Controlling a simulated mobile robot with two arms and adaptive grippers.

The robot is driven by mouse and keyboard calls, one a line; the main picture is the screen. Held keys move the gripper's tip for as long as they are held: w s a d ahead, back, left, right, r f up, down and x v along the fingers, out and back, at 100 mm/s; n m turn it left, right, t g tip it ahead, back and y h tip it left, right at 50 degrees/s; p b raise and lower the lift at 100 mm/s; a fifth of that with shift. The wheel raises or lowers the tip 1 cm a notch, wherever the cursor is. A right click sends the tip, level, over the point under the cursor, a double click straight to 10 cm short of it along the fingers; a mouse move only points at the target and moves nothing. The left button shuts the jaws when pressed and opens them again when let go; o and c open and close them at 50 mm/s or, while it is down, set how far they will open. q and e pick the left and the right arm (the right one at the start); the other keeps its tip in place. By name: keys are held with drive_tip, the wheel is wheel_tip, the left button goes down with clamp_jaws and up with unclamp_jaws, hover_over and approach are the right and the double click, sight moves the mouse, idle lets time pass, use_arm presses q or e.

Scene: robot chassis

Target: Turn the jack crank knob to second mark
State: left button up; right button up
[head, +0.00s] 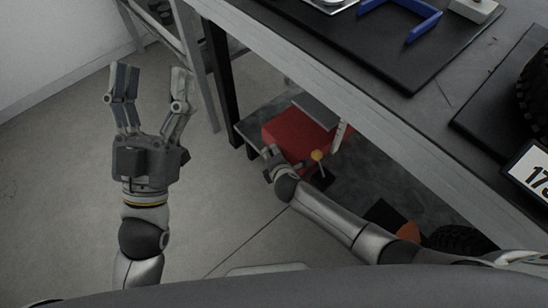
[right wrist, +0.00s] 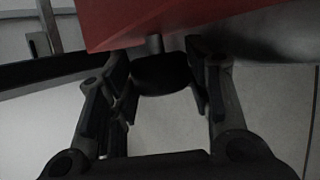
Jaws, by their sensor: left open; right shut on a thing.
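A red box-shaped body (head: 292,128), likely the jack, stands on the lower shelf under the workbench. A dark rounded knob (right wrist: 160,76) on a short grey stem sticks out beneath the red body in the right wrist view. My right gripper (head: 274,160) reaches in low at the near side of the red body, and its fingers are shut on the knob. In the head view the knob is hidden by the gripper. I cannot make out any marks. My left gripper (head: 149,85) is open and empty, raised over the bare floor at the left.
A yellow ball (head: 317,155) on a stalk stands just right of my right gripper. The workbench edge (head: 340,90) overhangs the shelf. A blue bracket (head: 408,16) and a number plate (head: 530,172) lie on the bench top. The floor (head: 60,200) at left is clear.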

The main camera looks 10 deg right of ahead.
drive_tip(key=shift+d, duration=0.1)
drive_tip(key=o, duration=1)
